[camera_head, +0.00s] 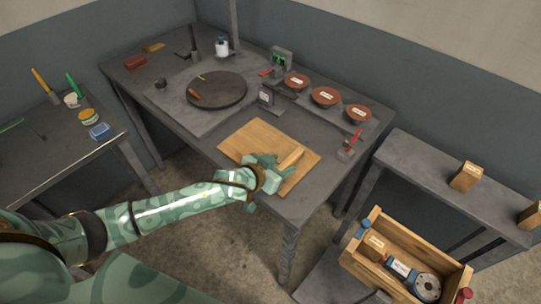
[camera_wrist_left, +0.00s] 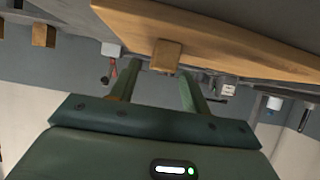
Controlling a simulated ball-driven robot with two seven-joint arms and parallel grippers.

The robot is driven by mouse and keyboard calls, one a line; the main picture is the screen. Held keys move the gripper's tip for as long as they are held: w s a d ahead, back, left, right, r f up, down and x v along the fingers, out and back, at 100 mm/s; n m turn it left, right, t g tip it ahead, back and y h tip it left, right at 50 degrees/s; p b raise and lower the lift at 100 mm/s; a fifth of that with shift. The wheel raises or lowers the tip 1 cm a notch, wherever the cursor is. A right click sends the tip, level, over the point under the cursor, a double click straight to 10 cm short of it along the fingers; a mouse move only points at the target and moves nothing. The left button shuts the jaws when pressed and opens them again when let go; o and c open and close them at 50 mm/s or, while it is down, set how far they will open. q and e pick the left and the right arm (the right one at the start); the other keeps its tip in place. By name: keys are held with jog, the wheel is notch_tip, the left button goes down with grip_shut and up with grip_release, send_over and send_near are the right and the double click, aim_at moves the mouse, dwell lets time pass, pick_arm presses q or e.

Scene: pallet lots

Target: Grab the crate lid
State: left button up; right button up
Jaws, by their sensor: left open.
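The crate lid (camera_head: 249,140) is a flat light-wood board with a raised bar handle (camera_head: 293,158), lying near the front edge of the dark table. My left gripper (camera_head: 272,168) is at the lid's front side, by the handle, and hides part of the lid. In the left wrist view, the lid (camera_wrist_left: 225,35) spans the top, and the end of its handle (camera_wrist_left: 165,54) shows between the open fingers (camera_wrist_left: 158,74). I cannot tell whether a finger touches it. My right gripper is not in view.
An open wooden crate (camera_head: 360,262) holding a grinder-like tool (camera_head: 413,275) stands low at the right. A round dark turntable (camera_head: 217,90) and several brown dishes (camera_head: 325,96) are farther back on the table. A shelf (camera_head: 430,178) with small boxes is at the right.

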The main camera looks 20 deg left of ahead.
aim_at(285, 163)
pick_arm(q)
jog(key=b+x, duration=0.1)
jog(key=x, duration=0.2)
jog(key=shift+w+d+f, duration=0.1)
jog(key=shift+f, duration=0.05)
grip_shut()
